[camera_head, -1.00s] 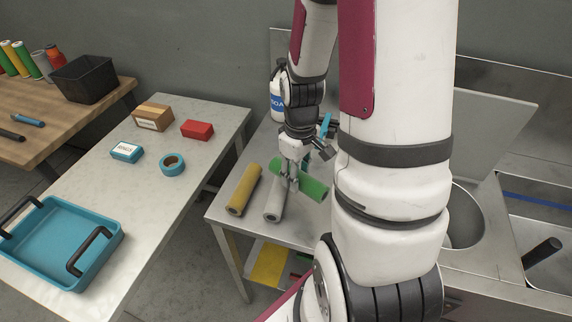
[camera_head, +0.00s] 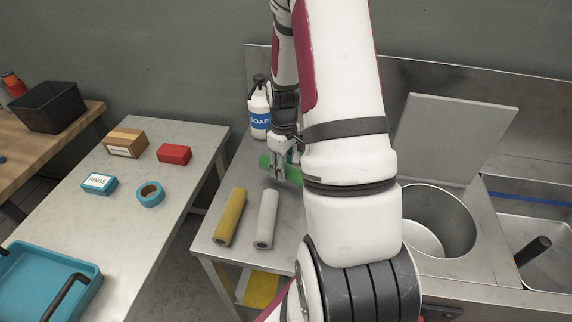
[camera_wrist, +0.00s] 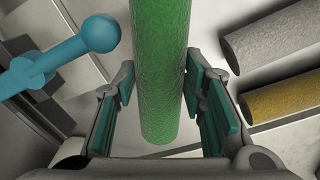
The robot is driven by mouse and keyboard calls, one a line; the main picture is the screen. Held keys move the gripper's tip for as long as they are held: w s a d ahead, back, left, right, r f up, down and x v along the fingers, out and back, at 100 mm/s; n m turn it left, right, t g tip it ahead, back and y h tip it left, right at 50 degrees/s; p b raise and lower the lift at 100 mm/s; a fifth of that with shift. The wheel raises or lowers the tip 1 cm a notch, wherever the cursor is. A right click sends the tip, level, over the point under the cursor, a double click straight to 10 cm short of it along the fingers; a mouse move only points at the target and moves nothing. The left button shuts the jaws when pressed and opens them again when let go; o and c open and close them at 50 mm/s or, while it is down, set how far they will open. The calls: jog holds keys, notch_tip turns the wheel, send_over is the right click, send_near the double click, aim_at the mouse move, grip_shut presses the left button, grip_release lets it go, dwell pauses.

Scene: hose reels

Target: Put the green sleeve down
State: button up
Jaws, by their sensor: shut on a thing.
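My gripper (camera_head: 278,165) is shut on the green sleeve (camera_head: 294,174), over the back of the steel table, near the soap bottle. My arm hides the sleeve's right part. In the wrist view, the green sleeve (camera_wrist: 160,70) runs lengthwise between the two teal-padded fingers of my gripper (camera_wrist: 162,88). I cannot tell whether the sleeve touches the table. A yellow sleeve (camera_head: 230,217) and a grey sleeve (camera_head: 266,219) lie side by side nearer the table's front edge, apart from the green one. They also show at the right in the wrist view.
The soap bottle (camera_head: 259,110) stands behind my gripper. A blue ball-ended rod (camera_wrist: 70,50) shows left of the sleeve in the wrist view. The left table (camera_head: 150,235) holds a blue tray, tape, and small boxes.

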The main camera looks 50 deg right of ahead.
aim_at(286, 165)
jog(key=shift+w+d+f, duration=0.4)
jog(key=shift+d+f, duration=0.2)
jog(key=shift+d, duration=0.05)
jog(key=shift+w+d+f, duration=0.35)
jog(key=shift+d+f, duration=0.25)
jog(key=shift+d, duration=0.05)
jog(key=shift+f, duration=0.1)
jog(key=o, duration=1.2)
